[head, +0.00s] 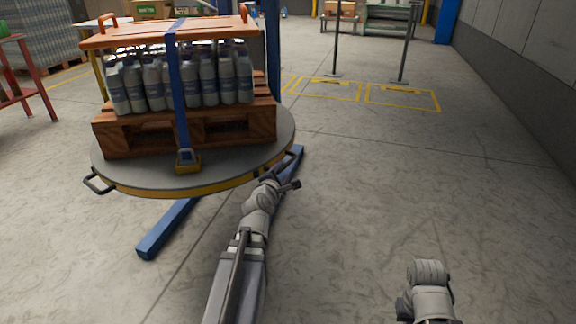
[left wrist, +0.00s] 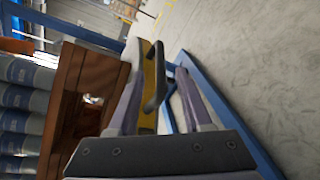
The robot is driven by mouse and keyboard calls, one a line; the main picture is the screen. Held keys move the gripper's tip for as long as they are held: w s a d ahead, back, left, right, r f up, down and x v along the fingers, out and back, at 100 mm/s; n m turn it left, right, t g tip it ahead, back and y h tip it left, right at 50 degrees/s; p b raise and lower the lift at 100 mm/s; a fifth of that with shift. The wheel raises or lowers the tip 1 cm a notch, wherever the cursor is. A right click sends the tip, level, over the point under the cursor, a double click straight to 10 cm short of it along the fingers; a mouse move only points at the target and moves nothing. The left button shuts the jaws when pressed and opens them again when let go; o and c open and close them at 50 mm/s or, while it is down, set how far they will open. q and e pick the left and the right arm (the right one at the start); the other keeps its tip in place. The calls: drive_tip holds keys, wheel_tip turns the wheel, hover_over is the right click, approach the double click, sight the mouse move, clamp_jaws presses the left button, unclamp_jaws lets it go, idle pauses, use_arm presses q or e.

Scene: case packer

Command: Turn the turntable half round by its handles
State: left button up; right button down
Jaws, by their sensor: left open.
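The round grey turntable (head: 225,177) with a yellow rim stands at the left in the head view. A wooden pallet (head: 115,140) of grey bottles (head: 207,82) sits on it. One dark handle (head: 97,186) sticks out at its front left. My left gripper (head: 284,178) is at the right front of the rim. In the left wrist view, another dark handle (left wrist: 159,80) on the yellow rim (left wrist: 147,88) shows between the open fingers (left wrist: 160,105). I cannot tell whether they touch it. My right arm shows at the lower right; its fingers are not visible.
Blue floor legs (head: 168,230) extend from under the turntable. An orange top board (head: 215,32) and a blue strap (head: 180,100) hold the load. A red stand (head: 35,80) is at the far left. Open floor lies to the right, with yellow floor markings (head: 402,97) behind.

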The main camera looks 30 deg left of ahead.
sight(286, 166)
use_arm(q)
drive_tip(key=b+x, duration=0.1)
drive_tip(key=x, duration=0.6)
drive_tip(key=shift+w, duration=0.25)
clamp_jaws()
idle(1.1)
